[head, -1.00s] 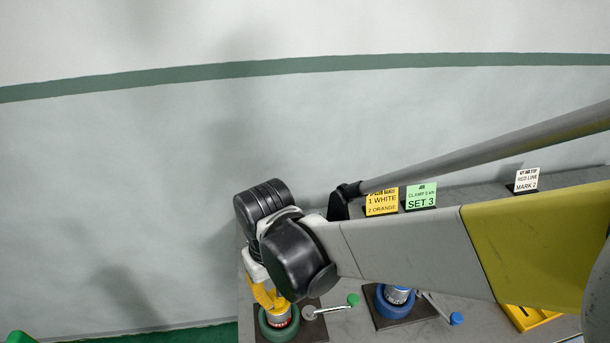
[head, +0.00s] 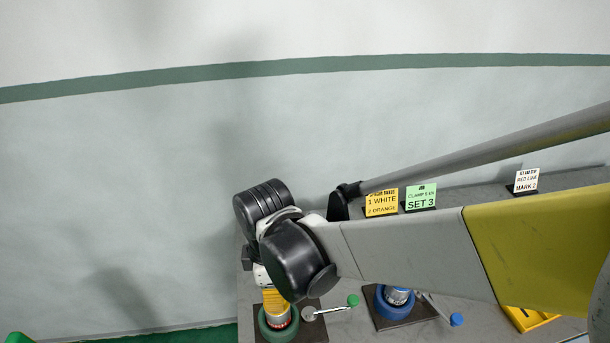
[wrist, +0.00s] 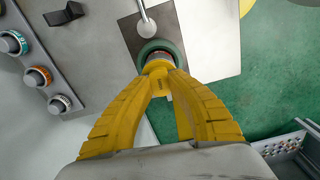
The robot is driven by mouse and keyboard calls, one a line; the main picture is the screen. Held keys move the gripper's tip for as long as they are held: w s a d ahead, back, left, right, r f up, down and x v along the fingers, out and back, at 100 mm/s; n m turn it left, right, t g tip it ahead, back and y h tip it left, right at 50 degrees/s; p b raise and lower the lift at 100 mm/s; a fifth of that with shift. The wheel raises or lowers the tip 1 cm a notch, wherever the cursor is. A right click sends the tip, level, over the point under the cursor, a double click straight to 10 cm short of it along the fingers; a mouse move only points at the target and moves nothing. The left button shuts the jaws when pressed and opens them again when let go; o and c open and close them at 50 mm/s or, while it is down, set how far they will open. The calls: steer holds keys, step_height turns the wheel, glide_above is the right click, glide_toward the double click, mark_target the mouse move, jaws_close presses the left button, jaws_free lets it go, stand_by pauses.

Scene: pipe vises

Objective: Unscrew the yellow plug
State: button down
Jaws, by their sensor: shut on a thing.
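The green vise (head: 266,328) stands on a dark base plate at the bench's front left, and its green ring (wrist: 173,47) shows in the wrist view. A pipe stands upright in it. My gripper (head: 276,308) points down over this vise, its yellow fingers closed around the pipe's top. In the wrist view my gripper's fingertips (wrist: 158,68) meet just at the ring. The yellow plug is hard to tell apart from the yellow fingers and is mostly hidden between them. My gripper is shut on it.
The green vise's lever (head: 330,311) sticks out right. A blue vise (head: 382,304) with its own pipe and lever stands right of it. The wrist view shows several ringed cylinders (wrist: 38,77) and a grey crate (wrist: 290,146).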

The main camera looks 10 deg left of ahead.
steer(key=n, duration=1.3)
steer(key=c, duration=1.4)
jaws_free()
step_height(320, 180, up, 2)
steer(key=shift+r+p, duration=0.2)
steer(key=shift+p, duration=0.75)
steer(key=shift+f, duration=0.1)
